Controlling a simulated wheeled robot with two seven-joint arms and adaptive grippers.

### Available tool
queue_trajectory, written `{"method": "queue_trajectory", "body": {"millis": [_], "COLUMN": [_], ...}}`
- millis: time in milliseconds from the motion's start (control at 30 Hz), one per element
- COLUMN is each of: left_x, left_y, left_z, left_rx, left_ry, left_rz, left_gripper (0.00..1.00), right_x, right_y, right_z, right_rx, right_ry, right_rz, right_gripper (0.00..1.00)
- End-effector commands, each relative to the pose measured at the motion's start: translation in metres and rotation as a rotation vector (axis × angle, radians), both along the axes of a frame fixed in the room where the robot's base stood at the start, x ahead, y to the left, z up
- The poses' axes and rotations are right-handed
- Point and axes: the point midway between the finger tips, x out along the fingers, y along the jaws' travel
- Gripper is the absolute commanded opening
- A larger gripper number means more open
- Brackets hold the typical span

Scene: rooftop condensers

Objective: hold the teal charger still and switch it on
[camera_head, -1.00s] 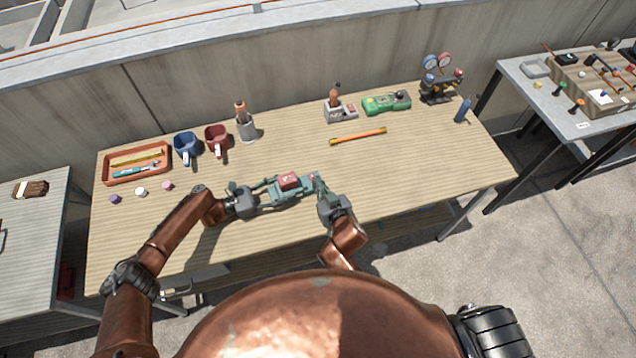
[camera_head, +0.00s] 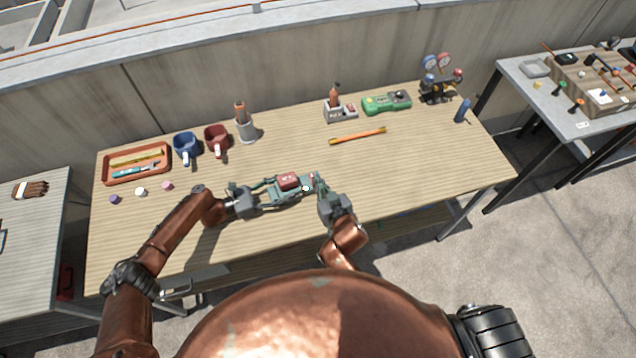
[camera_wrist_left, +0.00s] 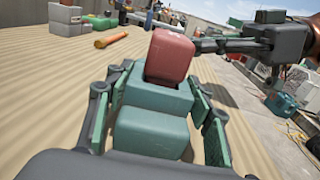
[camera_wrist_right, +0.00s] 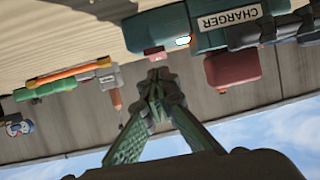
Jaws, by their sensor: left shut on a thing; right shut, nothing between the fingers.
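The teal charger (camera_head: 294,192) lies on the wooden table with a red block (camera_head: 288,180) on top. Its CHARGER label shows in the right wrist view (camera_wrist_right: 230,18). A small light (camera_wrist_right: 182,41) glows white on it, beside a red button (camera_wrist_right: 153,52) at its end. My left gripper (camera_head: 268,192) is shut on the charger, with a finger along each side; the left wrist view also shows the charger (camera_wrist_left: 150,130) between the fingers. My right gripper (camera_head: 318,185) is shut and empty, its tips close by the red button. I cannot tell whether they touch it.
An orange stick (camera_head: 358,135), a green device (camera_head: 386,102) and a grey holder (camera_head: 340,113) lie behind.

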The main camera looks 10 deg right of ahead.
Motion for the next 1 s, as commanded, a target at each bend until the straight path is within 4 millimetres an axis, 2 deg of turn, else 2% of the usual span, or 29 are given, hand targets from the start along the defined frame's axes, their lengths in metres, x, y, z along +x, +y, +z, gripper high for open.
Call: {"method": "queue_trajectory", "body": {"millis": [267, 367, 500, 567, 800, 1000], "left_x": [0.000, 0.000, 0.000, 0.000, 0.000, 0.000], "left_y": [0.000, 0.000, 0.000, 0.000, 0.000, 0.000], "left_z": [0.001, 0.001, 0.001, 0.001, 0.000, 0.001], "left_rx": [-0.001, -0.001, -0.001, -0.001, -0.001, -0.001], "left_ry": [0.000, 0.000, 0.000, 0.000, 0.000, 0.000], "left_rz": [0.000, 0.000, 0.000, 0.000, 0.000, 0.000], "left_gripper": [0.09, 0.09, 0.09, 0.09, 0.09, 0.09], "right_x": [0.000, -0.001, -0.005, -0.023, -0.073, -0.097], "right_y": [0.000, 0.000, 0.000, -0.004, -0.013, -0.017], "right_z": [0.005, 0.017, 0.046, 0.040, 0.047, 0.050], "right_rx": [0.000, 0.002, 0.003, 0.001, -0.001, 0.001], "right_ry": [-0.002, -0.005, -0.006, 0.005, 0.003, 0.002], "right_rz": [0.000, 0.000, 0.002, -0.001, 0.000, 0.000], "right_gripper": [0.00, 0.00, 0.00, 0.00, 0.00, 0.00]}}
